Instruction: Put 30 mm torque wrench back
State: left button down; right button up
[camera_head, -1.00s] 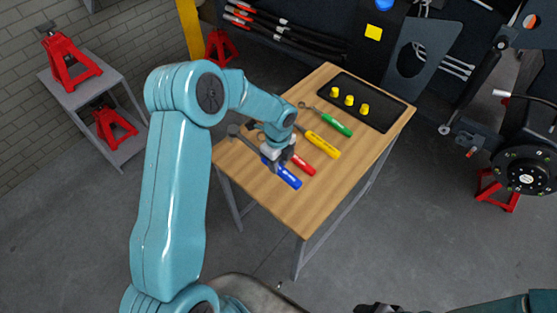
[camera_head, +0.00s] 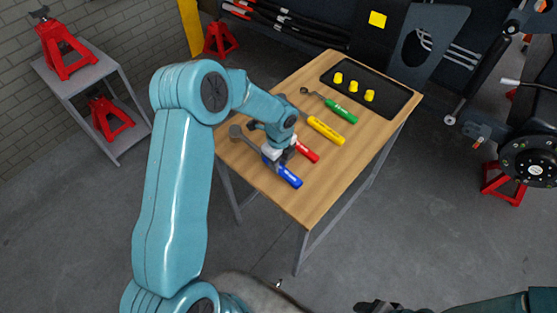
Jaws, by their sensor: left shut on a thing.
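Several torque wrenches with coloured handles lie on the wooden table. The one with the blue handle (camera_head: 288,177) is nearest, its large round head (camera_head: 236,131) pointing to the upper left. My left gripper (camera_head: 271,156) is shut on this blue-handled wrench, near where the handle meets the shaft. I cannot tell whether the wrench touches the table. The red-handled wrench (camera_head: 308,153) lies just behind, partly hidden by my wrist. Yellow-handled (camera_head: 326,130) and green-handled (camera_head: 341,111) wrenches lie further back. No size marking is readable. My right gripper (camera_head: 378,307) shows only partly at the bottom edge.
The wooden table (camera_head: 318,190) has free room at its front right. A black tray (camera_head: 393,103) with three yellow pieces sits at its back. A grey shelf (camera_head: 98,82) with red jack stands is at the left. The chassis hub (camera_head: 535,165) is at the right.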

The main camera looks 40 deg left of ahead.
pick_arm(q)
jog(key=shift+s+a, duration=0.1)
jog(key=shift+s, duration=0.1)
jog(key=c, duration=0.8)
grip_release()
jog(key=shift+w, duration=0.15)
jog(key=shift+o, duration=0.2)
jog(key=shift+s, duration=0.2)
notch_tip(320, 180, up, 16)
jog(key=b, duration=0.1)
jog(key=shift+r, duration=0.2)
jog(key=shift+w, duration=0.1)
jog(key=shift+f, duration=0.1)
